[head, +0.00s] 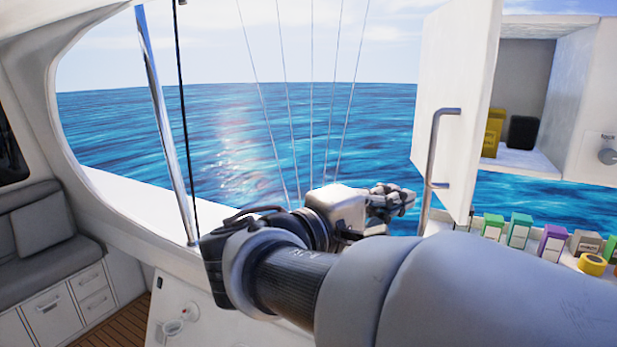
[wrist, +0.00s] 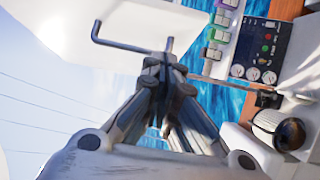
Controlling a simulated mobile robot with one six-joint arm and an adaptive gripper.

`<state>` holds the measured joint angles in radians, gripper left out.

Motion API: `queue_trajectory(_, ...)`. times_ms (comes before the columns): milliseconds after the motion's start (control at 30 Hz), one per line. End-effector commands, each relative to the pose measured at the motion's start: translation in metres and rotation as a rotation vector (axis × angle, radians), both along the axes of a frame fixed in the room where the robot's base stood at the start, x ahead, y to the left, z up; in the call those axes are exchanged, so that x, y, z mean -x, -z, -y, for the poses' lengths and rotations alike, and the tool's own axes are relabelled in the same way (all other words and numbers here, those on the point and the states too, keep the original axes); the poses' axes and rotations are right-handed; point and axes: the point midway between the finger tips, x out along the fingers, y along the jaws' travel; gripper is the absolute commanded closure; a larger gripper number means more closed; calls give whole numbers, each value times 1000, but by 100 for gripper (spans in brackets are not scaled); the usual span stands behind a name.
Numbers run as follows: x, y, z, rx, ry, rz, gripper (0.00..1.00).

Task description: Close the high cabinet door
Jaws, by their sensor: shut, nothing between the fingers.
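The high cabinet door (head: 462,75) is a white panel that stands swung open at the left of the cabinet (head: 571,90). A metal bar handle (head: 433,150) is on its face. In the wrist view the door (wrist: 120,20) fills the top, with the handle (wrist: 125,46) crossing below it. My gripper (head: 408,194) is just left of the handle's lower end, fingers together and empty. In the wrist view its fingertips (wrist: 164,62) are close to the handle's end; I cannot tell if they touch. My arm hides part of the area below the door.
Yellow boxes (head: 493,132) and a black item (head: 522,132) stand inside the cabinet. Several small coloured boxes (head: 520,230) and a yellow tape roll (head: 592,264) line the ledge below. A metal pole (head: 165,120) and thin lines stand left. A gauge panel (wrist: 262,50) shows in the wrist view.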

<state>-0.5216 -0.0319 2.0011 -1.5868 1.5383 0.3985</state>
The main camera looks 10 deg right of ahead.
Motion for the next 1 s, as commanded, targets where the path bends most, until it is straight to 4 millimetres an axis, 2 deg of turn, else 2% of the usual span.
queue_trajectory(33,-5,-1,12,1,7,-1,100)
queue_trajectory(300,-35,-1,60,-1,6,-3,100)
queue_trajectory(500,-27,-1,86,-1,2,-1,100)
queue_trajectory(667,-25,-1,94,-2,0,0,100)
queue_trajectory(1000,-25,0,94,-2,-1,0,100)
